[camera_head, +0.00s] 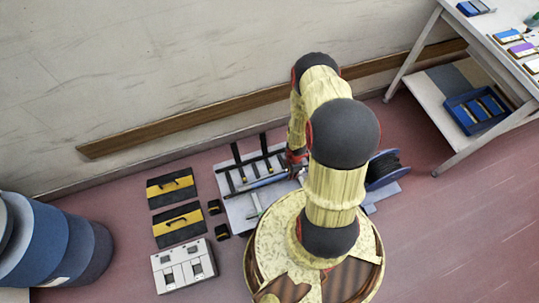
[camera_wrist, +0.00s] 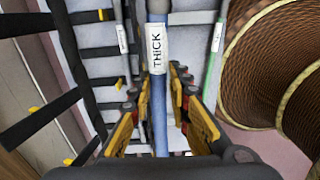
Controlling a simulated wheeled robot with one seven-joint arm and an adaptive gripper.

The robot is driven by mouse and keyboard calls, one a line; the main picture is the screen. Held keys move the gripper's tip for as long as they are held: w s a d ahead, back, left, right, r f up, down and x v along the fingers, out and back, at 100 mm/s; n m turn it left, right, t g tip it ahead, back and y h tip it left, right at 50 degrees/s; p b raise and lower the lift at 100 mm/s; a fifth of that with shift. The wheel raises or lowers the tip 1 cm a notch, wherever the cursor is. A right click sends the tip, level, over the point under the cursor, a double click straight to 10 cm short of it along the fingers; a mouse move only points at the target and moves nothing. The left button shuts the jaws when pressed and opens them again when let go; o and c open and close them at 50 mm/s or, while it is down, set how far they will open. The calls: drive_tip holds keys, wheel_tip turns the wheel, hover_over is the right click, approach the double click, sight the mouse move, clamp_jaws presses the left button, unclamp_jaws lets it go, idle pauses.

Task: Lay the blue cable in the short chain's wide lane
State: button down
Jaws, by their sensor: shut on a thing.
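The blue cable (camera_wrist: 160,120) runs lengthwise up the wrist view and carries a white label reading THICK. My gripper (camera_wrist: 160,82) has its fingers on both sides of this cable, shut on it just below the label. In the head view my gripper (camera_head: 296,160) is low over the grey board (camera_head: 236,209), partly hidden by my arm, and the blue cable (camera_head: 268,181) shows left of it. Black chain rails and crossbars (camera_wrist: 66,45) lie left of and beyond the cable. Which chain is the short one, and which lane is wide, I cannot tell.
A grey cable (camera_wrist: 121,35) and a green cable (camera_wrist: 212,60), both labelled, flank the blue one. A blue-flanged spool (camera_head: 378,182) stands right. Two black-yellow cases (camera_head: 181,239), a white box (camera_head: 172,282) and blue drums (camera_head: 45,245) are left. A table (camera_head: 440,160) stands upper right.

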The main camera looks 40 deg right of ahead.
drive_tip(key=w, duration=0.1)
drive_tip(key=b, duration=0.2)
approach(279, 161)
drive_tip(key=s, duration=0.1)
drive_tip(key=s+a, duration=0.1)
drive_tip(key=shift+s+f, duration=0.15)
drive_tip(key=shift+s, duration=0.15)
drive_tip(key=shift+w+d+f, duration=0.15)
drive_tip(key=shift+w+f, duration=0.3)
drive_tip(key=shift+f, duration=0.1)
drive_tip(key=shift+w+d+f, duration=0.1)
drive_tip(key=shift+w+f, duration=0.15)
drive_tip(key=shift+w, duration=0.1)
drive_tip(key=shift+w+d+f+p, duration=0.1)
drive_tip(key=shift+w+f+p, duration=0.2)
drive_tip(key=shift+w+f, duration=0.15)
drive_tip(key=shift+f, duration=0.3)
drive_tip(key=shift+w+f+b, duration=0.1)
drive_tip(key=shift+f+b, duration=1)
drive_tip(key=shift+f, duration=0.45)
